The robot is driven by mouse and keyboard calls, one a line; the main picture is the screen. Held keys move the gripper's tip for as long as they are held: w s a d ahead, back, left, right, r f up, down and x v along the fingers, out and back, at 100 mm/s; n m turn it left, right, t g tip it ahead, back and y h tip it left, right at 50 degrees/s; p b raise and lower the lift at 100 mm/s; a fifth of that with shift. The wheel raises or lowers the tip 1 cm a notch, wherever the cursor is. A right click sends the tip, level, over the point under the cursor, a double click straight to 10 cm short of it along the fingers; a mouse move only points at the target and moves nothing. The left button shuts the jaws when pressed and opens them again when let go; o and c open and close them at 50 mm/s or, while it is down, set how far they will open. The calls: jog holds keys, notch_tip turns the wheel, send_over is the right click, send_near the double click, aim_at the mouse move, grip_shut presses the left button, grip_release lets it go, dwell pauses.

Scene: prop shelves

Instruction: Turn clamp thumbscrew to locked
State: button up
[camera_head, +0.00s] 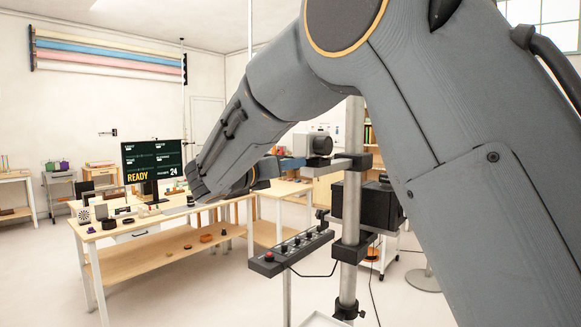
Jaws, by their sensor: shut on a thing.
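A grey upright pole (352,190) stands right of centre and carries several black clamps. The upper clamp (356,161) is level with my gripper (283,164), which reaches in from the left, at the end of my arm. The jaws are shut on the thumbscrew at this clamp. The thumbscrew is too small and too covered to make out, so its turn angle cannot be told. A lower clamp (351,251) holds the pole end of a control bar.
The black control bar (290,252) with a red button and knobs juts left below my gripper, with a cable hanging. A black box (370,205) is behind the pole. A wooden workbench (165,215) with small parts and a monitor (152,168) reading READY stands left.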

jog(key=shift+m, duration=0.3)
jog(key=shift+f+m+b, duration=0.15)
jog(key=shift+m+b, duration=5.3)
jog(key=shift+b, duration=1.3)
jog(key=shift+f+m+b, duration=0.15)
jog(key=shift+m+b, duration=5.35)
jog(key=shift+b, duration=1.3)
jog(key=shift+f+m+b, duration=0.15)
jog(key=shift+m+b, duration=5.3)
jog(key=shift+b, duration=1.3)
jog(key=o, duration=1.1)
jog(key=shift+r, duration=0.1)
jog(key=shift+c, duration=0.2)
